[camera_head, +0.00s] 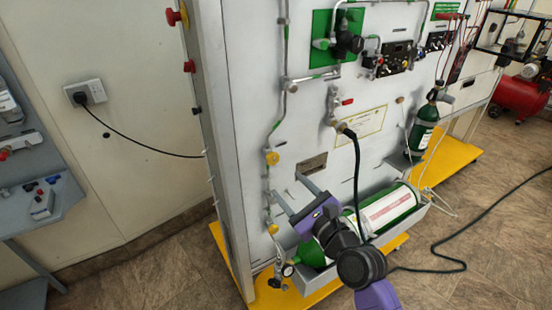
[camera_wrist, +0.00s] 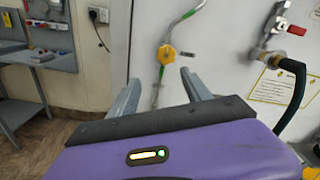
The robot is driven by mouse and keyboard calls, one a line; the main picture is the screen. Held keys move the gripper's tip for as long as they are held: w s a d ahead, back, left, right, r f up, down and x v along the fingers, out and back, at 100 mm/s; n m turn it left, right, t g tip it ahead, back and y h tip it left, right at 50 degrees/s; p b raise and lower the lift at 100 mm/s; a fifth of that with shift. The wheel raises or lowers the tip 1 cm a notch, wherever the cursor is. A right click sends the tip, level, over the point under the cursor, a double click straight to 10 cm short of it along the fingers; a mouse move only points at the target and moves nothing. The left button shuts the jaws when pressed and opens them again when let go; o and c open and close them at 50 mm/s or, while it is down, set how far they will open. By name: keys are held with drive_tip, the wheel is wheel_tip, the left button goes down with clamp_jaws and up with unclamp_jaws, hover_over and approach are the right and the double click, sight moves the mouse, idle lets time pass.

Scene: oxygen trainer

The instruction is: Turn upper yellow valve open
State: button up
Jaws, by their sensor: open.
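The upper yellow valve (camera_head: 272,157) sits on a thin pipe running down the left part of the white panel. It also shows in the wrist view (camera_wrist: 166,54), ahead of and between my finger ends. A lower yellow valve (camera_head: 272,228) is on the same pipe, near my fingers in the head view. My gripper (camera_head: 288,190) is open and empty, with its two grey fingers pointing at the panel, below and right of the upper valve. In the wrist view the fingers (camera_wrist: 164,88) stand wide apart and do not touch the valve.
A green cylinder (camera_head: 392,207) lies in a grey tray under my arm. A red-handled valve with a black hose (camera_head: 355,165) hangs right of my gripper. The panel's left edge is close by. A grey bench (camera_head: 40,200) stands at far left.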

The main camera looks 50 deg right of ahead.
sight(274, 161)
drive_tip(key=shift+m, duration=0.8)
drive_tip(key=x, duration=0.3)
drive_tip(key=r+x, duration=0.1)
drive_tip(key=x, duration=0.2)
drive_tip(key=d+r+p+x, duration=0.1)
drive_tip(key=x, duration=0.2)
drive_tip(key=shift+w, duration=0.1)
clamp_jaws()
